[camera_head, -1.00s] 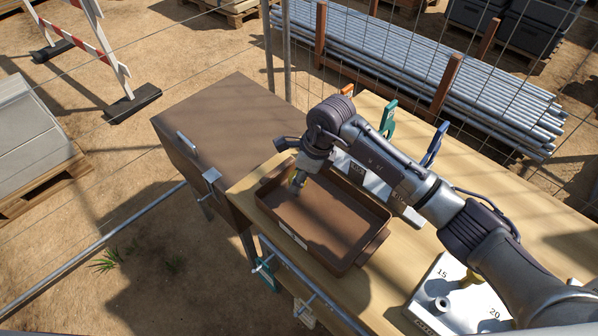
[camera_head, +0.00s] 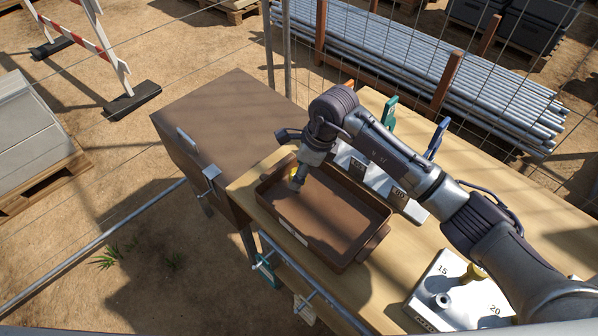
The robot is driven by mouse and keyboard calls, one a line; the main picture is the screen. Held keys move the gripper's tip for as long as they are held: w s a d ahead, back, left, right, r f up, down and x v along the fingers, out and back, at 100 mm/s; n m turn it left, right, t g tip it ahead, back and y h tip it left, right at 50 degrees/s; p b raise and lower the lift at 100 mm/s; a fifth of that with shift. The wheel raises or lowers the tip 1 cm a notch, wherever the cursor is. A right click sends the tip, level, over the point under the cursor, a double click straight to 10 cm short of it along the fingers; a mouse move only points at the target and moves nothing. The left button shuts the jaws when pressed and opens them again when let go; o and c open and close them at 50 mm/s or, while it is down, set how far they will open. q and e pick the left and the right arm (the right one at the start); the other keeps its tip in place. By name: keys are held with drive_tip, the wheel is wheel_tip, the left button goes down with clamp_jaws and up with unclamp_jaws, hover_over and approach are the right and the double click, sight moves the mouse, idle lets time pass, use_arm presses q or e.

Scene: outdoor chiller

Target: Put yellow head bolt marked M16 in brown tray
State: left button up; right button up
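The brown tray (camera_head: 318,258) lies on the wooden bench. My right gripper (camera_head: 296,182) points down over the tray's left end, its fingertips low, near or inside the rim. A small yellow piece (camera_head: 293,178) shows at the fingertips. It looks like a yellow bolt head between the fingers, mostly hidden, and no marking on it is readable. Another yellow-headed piece (camera_head: 475,272) stands in the pale grey block (camera_head: 455,300) marked 15 and 20, partly behind my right arm. My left gripper is not in view.
Pale blocks with marked faces (camera_head: 375,176) stand behind the tray, partly hidden by my arm. Green (camera_head: 390,116) and blue (camera_head: 436,138) clamps line the bench's back edge by the wire fence. A brown cabinet (camera_head: 225,120) adjoins at left.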

drive_tip(key=b+v, duration=0.3)
drive_tip(key=v, duration=0.8)
drive_tip(key=shift+d+f, duration=0.1)
